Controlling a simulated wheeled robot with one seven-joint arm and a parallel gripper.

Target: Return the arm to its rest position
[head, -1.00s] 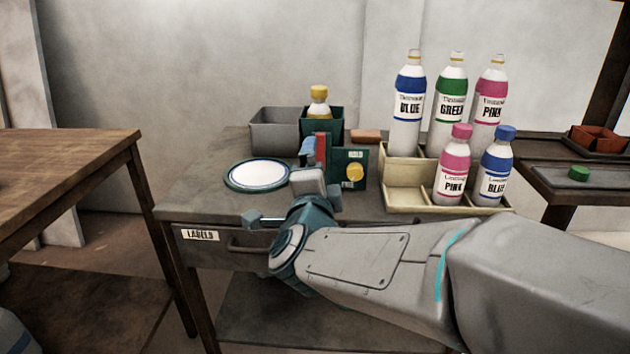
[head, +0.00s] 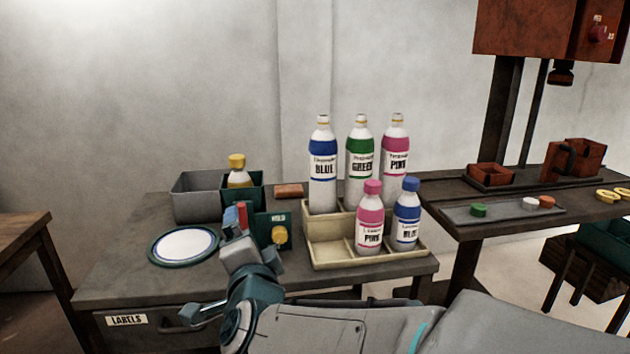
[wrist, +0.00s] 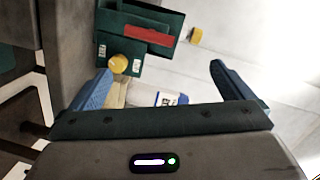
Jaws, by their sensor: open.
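My arm reaches in from the lower right of the head view over the front edge of the grey bench (head: 110,280). My gripper (wrist: 161,72) is open and shows two blue fingers in the wrist view, with nothing held between them. In the head view its end is beside the dark green box (head: 272,236) with a yellow knob. That box also shows in the wrist view (wrist: 122,75), ahead of the fingers, with a red strip (wrist: 148,35) near it. I cannot tell whether a finger touches the box.
A round white plate (head: 184,246) lies left of my gripper. A cream rack (head: 325,250) with several labelled bottles stands to its right. A grey bin (head: 196,205) stands behind. A side table (head: 450,190) at right carries a tray (head: 500,212). The wall behind is bare.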

